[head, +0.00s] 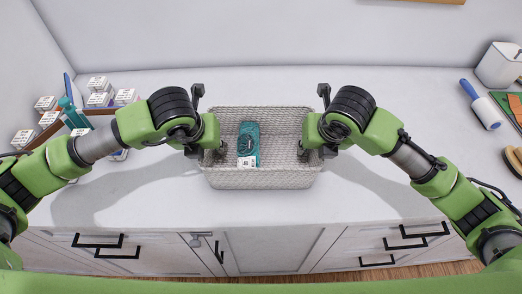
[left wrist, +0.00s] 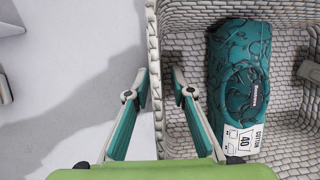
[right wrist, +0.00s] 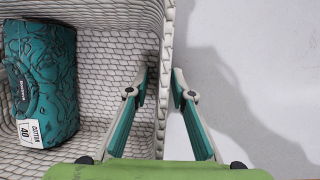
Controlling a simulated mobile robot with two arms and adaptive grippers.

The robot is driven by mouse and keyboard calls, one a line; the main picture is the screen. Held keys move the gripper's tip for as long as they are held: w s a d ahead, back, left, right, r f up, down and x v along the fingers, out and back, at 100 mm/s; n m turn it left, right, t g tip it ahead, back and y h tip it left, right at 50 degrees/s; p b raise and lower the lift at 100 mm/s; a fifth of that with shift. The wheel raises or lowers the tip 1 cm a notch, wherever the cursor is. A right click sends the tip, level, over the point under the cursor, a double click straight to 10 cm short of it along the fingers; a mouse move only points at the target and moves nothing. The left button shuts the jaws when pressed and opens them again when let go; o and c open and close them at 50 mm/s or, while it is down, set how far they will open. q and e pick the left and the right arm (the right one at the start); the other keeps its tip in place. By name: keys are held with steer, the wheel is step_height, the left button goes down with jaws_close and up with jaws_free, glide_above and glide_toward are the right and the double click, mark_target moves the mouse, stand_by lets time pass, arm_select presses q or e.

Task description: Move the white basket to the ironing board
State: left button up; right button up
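The white woven basket (head: 262,179) stands upright in the middle of the white counter. My left gripper (head: 219,151) is at the basket's left wall, one finger outside and one inside, closed in on the wall. My right gripper (head: 304,151) grips the right wall the same way. Both wrist views show the walls between the fingers. No ironing board is recognisable.
Several small white boxes (head: 99,84) and a teal bottle stand at the left. A blue-handled lint roller (head: 481,106) and a white container (head: 499,66) are at the right. The counter behind the basket is clear. Drawers and doors with black handles (head: 97,241) are below the front edge.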

arm_select(q)
jaws_close()
arm_select(e)
jaws_close()
arm_select(q)
steer(key=shift+r, duration=0.15)
arm_select(e)
steer(key=shift+r, duration=0.15)
